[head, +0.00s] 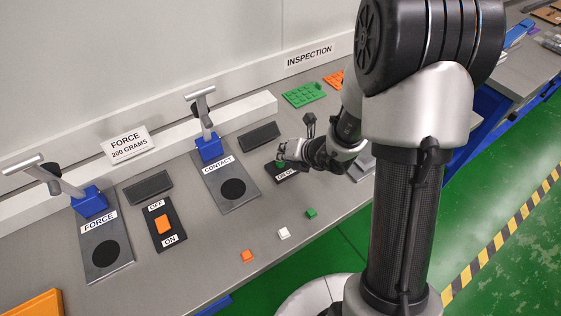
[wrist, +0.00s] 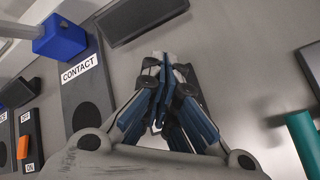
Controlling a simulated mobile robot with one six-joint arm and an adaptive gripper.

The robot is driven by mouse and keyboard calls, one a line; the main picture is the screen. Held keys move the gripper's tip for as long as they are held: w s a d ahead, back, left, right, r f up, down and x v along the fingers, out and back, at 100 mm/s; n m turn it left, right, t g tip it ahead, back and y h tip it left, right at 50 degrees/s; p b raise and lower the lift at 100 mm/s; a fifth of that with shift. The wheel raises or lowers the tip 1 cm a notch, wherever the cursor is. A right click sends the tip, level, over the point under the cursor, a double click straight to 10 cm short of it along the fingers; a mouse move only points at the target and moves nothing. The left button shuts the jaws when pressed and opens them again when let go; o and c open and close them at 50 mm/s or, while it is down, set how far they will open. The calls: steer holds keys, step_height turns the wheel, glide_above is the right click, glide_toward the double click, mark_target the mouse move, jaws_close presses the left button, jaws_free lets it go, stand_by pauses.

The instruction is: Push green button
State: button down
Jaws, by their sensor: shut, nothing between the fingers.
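The green button (head: 280,164) shows only in part in the head view, on a dark switch plate (head: 296,181) with a white label at its front. My gripper (head: 284,153) is right over this plate and covers much of it. In the wrist view my gripper (wrist: 160,62) is shut and empty, its fingers brought together over the dark plate (wrist: 190,78). The button is hidden behind the fingers there. I cannot tell whether the fingertips touch the button.
The contact station (head: 250,195) and a dark panel (head: 259,135) stand left of and behind the plate. An orange rocker switch (head: 163,224) and the force station (head: 118,255) are farther left. Small green (head: 311,212), white (head: 284,232) and orange (head: 247,255) blocks lie near the front edge.

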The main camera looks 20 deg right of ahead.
steer(key=shift+f, duration=0.2)
stand_by(0.4)
steer(key=shift+r, duration=0.15)
steer(key=shift+r+p, duration=0.3)
steer(key=shift+r, duration=0.2)
steer(key=shift+r, duration=0.1)
step_height(320, 180, up, 6)
steer(key=p, duration=0.5)
stand_by(0.4)
